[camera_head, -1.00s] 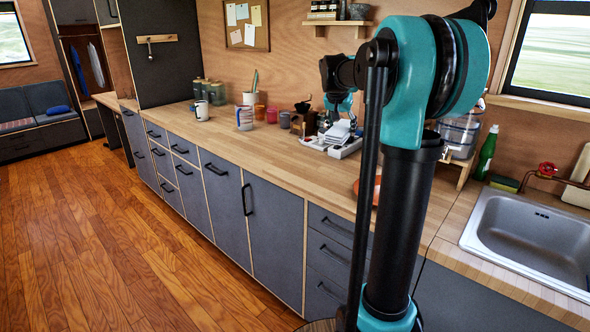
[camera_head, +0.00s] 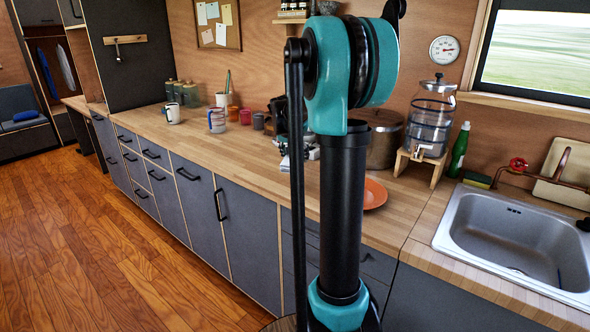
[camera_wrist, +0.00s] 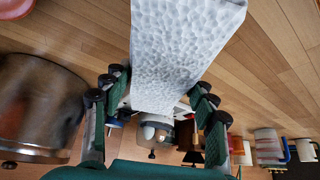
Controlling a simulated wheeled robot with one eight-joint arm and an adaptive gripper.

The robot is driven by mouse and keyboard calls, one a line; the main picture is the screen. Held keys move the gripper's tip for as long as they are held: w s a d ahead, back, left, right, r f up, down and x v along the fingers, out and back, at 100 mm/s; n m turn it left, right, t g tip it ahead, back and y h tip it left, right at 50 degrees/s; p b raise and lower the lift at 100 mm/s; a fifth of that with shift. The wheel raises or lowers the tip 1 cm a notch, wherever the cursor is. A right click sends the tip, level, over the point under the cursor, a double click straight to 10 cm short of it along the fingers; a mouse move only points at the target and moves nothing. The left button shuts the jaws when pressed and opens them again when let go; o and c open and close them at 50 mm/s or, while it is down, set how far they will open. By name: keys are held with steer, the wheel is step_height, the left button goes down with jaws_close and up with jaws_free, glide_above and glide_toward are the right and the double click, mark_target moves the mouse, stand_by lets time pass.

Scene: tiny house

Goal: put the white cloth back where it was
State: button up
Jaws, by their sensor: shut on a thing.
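The white cloth (camera_wrist: 185,45) is a long, dimpled white block shape in the wrist view, reaching from between the fingers to the top edge. My gripper (camera_wrist: 161,84) is shut on it, with dark finger pads on either side. The cloth appears held over the wooden counter; I cannot tell whether it touches it. In the head view my arm hides most of the gripper, and only a small pale patch shows beside it.
An orange plate (camera_head: 374,194) lies on the counter (camera_head: 225,158) right of my arm. Mugs, including a striped one (camera_head: 217,120), stand left. Counter between the mugs and my arm is mostly clear.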

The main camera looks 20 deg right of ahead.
mark_target(293, 158)
steer(key=shift+f, duration=2.75)
steer(key=o, duration=1.1)
steer(key=shift+f, duration=0.1)
steer(key=v, duration=1.2)
steer(key=s+a+f+n+y, duration=0.1)
steer(key=s+a+f+n, duration=0.1)
steer(key=s+f, duration=0.5)
steer(key=s+a+f+n+y, duration=0.1)
steer(key=s+a+f, duration=0.3)
steer(key=s, duration=0.8)
steer(key=s+a+f+n+y, duration=0.1)
steer(key=s+a+f+n, duration=0.2)
steer(key=s+f, duration=0.6)
steer(key=shift+s+a+f+n+g, duration=0.25)
steer(key=shift+s+f+n+g, duration=0.15)
steer(key=shift+s, duration=0.3)
